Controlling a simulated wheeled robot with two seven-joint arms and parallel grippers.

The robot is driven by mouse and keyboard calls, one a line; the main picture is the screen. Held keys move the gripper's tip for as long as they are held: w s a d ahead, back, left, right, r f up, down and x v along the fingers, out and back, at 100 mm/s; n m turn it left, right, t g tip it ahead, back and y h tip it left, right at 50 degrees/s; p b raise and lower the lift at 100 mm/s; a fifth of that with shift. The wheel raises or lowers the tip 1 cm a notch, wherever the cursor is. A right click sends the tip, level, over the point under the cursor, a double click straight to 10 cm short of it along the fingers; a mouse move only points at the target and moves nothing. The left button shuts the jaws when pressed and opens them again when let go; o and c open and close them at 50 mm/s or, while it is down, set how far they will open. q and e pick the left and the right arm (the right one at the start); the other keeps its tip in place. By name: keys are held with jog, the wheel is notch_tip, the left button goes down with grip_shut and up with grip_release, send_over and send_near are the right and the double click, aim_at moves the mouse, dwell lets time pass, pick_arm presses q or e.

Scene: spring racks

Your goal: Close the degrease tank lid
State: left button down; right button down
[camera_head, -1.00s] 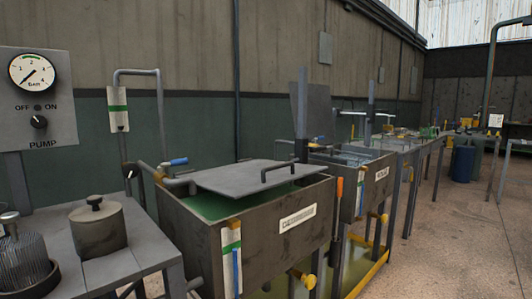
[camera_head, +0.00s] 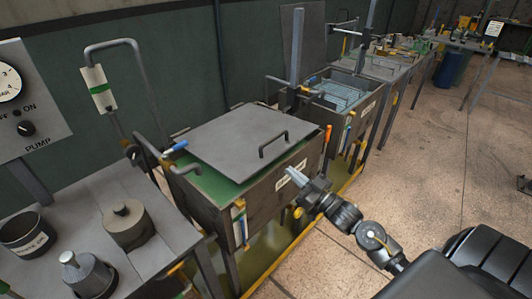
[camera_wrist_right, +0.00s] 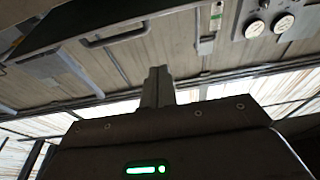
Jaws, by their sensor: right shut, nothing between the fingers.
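The degrease tank (camera_head: 266,205) is a dark metal box with a white label on its front. Its grey lid (camera_head: 225,138) lies over most of the top. Green shows along the left and near edges, so the lid looks slightly raised and not flush. A dark bar handle (camera_head: 273,144) stands on the lid. My right gripper (camera_head: 292,178) is shut and empty, just in front of the labelled face and below the handle. In the right wrist view its fingers (camera_wrist_right: 157,84) are together, with a dark plate and handle (camera_wrist_right: 115,36) at upper left. My left gripper is not in view.
A second tank (camera_head: 345,95) with an upright open lid (camera_head: 303,32) stands behind to the right. A bench with pots (camera_head: 125,222) and the pump panel (camera_head: 25,115) are at left. A yellow rail (camera_head: 262,270) runs along the base.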

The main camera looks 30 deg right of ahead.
notch_tip(320, 180, up, 2)
jog(key=r+p, duration=0.1)
jog(key=p, duration=0.2)
send_over(271, 161)
jog(key=s+a, duration=0.1)
jog(key=s, duration=0.2)
jog(key=f, duration=0.3)
jog(key=shift+w+a+f+p, duration=0.15)
jog(key=shift+w+a+p, duration=0.1)
jog(key=shift+w+p, duration=0.15)
jog(key=shift+s+f, duration=0.15)
jog(key=shift+f, duration=0.55)
jog(key=shift+f, duration=0.1)
